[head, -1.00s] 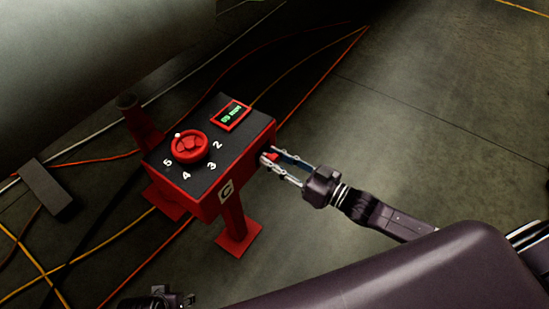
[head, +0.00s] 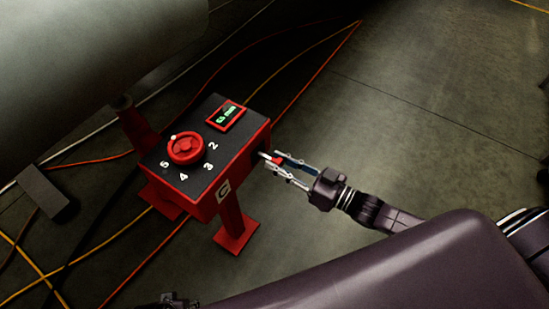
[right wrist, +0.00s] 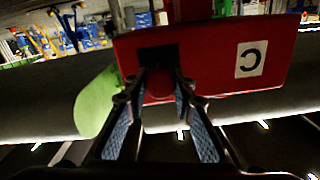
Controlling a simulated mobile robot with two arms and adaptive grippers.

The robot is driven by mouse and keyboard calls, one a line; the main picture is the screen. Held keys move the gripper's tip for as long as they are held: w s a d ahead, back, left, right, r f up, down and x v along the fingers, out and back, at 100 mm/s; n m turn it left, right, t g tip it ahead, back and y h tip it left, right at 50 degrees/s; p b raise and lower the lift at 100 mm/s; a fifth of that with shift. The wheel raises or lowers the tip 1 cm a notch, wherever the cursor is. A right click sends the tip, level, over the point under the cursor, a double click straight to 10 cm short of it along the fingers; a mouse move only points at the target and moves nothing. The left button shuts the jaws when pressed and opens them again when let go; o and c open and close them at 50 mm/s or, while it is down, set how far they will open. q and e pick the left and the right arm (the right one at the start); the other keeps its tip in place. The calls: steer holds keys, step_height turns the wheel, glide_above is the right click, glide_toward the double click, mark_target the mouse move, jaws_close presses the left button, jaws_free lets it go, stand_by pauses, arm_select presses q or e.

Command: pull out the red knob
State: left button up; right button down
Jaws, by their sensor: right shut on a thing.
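The red knob (head: 277,159) is on the right side of a red control box (head: 205,205) with a black top. My right gripper (head: 275,162) is shut on the knob in the head view. A short pale shaft shows between the knob and the box wall, so the knob stands out from the side. In the right wrist view the fingers (right wrist: 158,92) point at the box's red wall (right wrist: 215,65), at a dark square patch; the knob is dark and hard to make out there. My left gripper (head: 172,302) shows only in part at the bottom edge.
The box top carries a red handwheel (head: 186,149) with numbers around it and a small green-lit display (head: 225,116). The box stands on red legs with foot plates (head: 237,237). Cables cross the floor. A large grey cylindrical body (head: 90,50) hangs upper left. Floor at right is clear.

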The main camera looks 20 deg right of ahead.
steer(key=shift+s+f, duration=0.1)
steer(key=c, duration=1.9)
jaws_free()
steer(key=shift+d, duration=0.1)
steer(key=shift+c, duration=0.2)
steer(key=o, duration=0.3)
steer(key=shift+s+d, duration=0.1)
steer(key=shift+s, duration=0.05)
steer(key=shift+o, duration=0.2)
steer(key=v, duration=1.2)
